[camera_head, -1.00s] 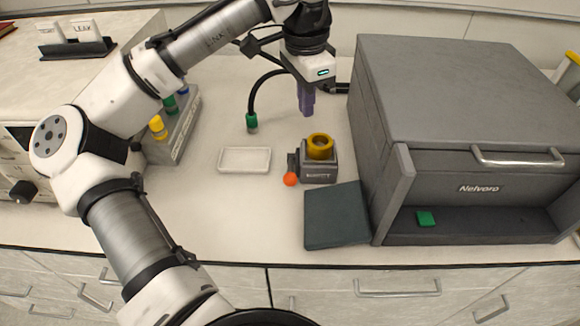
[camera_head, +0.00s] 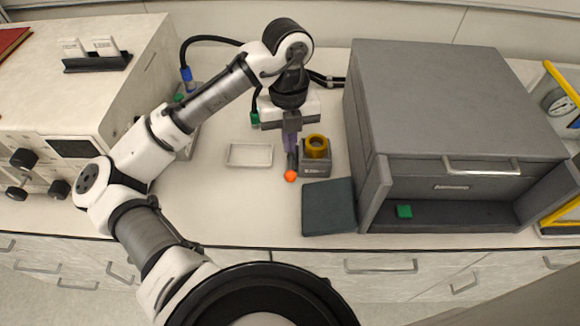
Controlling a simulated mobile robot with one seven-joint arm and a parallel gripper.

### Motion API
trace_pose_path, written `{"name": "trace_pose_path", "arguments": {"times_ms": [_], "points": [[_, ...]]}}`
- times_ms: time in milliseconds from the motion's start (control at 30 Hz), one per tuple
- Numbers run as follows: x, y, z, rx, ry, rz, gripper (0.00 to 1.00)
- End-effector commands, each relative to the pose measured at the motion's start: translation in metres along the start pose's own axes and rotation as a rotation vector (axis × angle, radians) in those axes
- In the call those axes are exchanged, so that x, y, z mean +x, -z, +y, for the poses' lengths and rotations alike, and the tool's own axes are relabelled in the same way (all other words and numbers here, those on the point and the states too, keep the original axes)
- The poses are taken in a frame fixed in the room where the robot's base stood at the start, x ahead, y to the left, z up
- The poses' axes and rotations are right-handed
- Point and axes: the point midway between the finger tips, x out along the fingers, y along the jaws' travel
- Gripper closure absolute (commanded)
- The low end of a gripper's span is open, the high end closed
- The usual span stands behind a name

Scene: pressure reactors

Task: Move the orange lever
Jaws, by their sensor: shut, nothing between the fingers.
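The orange lever shows as a round orange knob (camera_head: 290,176) at the front left of a small grey device. The device (camera_head: 315,170) has a yellow ring (camera_head: 316,146) on top and stands on the bench. My gripper (camera_head: 291,150) points down with its purple fingers together and nothing between them. It is just behind the orange knob and at the left side of the device. I cannot tell whether the fingers touch the lever, whose shaft is mostly hidden.
A large grey box (camera_head: 450,100) with an open front bay stands close on the right. A dark flat pad (camera_head: 329,207) lies in front of the device. A white tray (camera_head: 249,155) is to the left. A control unit (camera_head: 85,110) stands far left. The front bench between is clear.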

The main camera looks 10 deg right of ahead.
Motion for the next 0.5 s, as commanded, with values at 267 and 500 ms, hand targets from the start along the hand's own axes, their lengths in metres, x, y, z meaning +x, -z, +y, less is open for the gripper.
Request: {"name": "trace_pose_path", "arguments": {"times_ms": [267,500], "points": [[0.0014,0.0038,0.0005,0.103,0.000,0.006,1.00],[0.0016,0.0036,0.0006,0.101,0.000,0.006,1.00]]}}
